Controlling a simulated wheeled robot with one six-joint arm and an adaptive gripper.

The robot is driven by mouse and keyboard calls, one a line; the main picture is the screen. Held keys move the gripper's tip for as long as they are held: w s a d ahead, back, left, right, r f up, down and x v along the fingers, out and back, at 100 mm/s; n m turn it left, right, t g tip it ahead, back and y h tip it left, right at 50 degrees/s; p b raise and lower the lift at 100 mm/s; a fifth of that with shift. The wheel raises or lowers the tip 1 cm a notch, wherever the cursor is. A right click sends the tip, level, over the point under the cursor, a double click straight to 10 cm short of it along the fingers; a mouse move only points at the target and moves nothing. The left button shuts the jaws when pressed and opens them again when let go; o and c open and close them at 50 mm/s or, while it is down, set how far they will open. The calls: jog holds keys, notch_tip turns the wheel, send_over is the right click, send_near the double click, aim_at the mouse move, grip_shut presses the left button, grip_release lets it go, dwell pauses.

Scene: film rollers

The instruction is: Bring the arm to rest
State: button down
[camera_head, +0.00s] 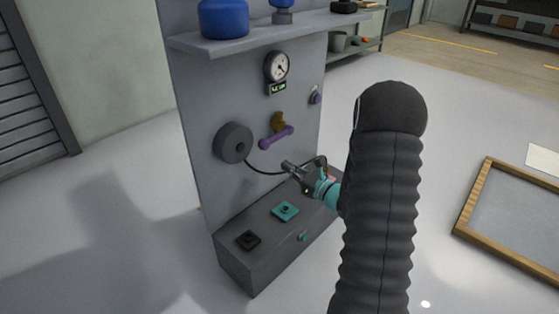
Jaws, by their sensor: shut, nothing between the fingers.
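My gripper (290,167) is dark and shut, with nothing seen between its fingers. It is in front of the grey panel (203,125), above the dark box at the panel's foot. A teal section shows behind the gripper, and my ribbed dark arm cover fills the right middle of the view, hiding part of the box's right end. A black cable runs from a dark round roller (233,143) on the panel toward the gripper; I cannot tell whether they touch.
The dark box (262,262) carries a teal button (285,211) and a black button (248,240). A gauge (277,66), a purple handle (277,138) and a purple knob (315,97) are on the panel. A shelf (240,44) juts out above. The floor at left is clear.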

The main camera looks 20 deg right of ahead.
jog(key=v, duration=0.6)
jog(key=s+a+f+n+g+y, duration=0.3)
jog(key=s+a+f+n+g, duration=0.1)
jog(key=a+f+g, duration=0.1)
jog(key=s+a+r+n+g+h+p, duration=0.1)
jog(key=s+a+r+n+g, duration=0.1)
jog(key=s+a+n+g, duration=0.35)
jog(key=s+a+r+n+g+h+p, duration=0.1)
jog(key=s+a+r+n+g+p, duration=0.15)
jog(key=s+n+g, duration=0.4)
jog(key=s+a+r+n+t+h+p, duration=0.1)
jog(key=s+r+n+t+h+p, duration=0.2)
jog(key=r, duration=0.9)
jog(key=s+a+r+n+t+h+p, duration=0.1)
jog(key=s+r+n+t+h+p, duration=0.2)
jog(key=s+r+n+h, duration=0.3)
jog(key=s+r+n, duration=0.3)
jog(key=r+n, duration=0.1)
jog(key=r, duration=0.3)
jog(key=shift+p, duration=0.4)
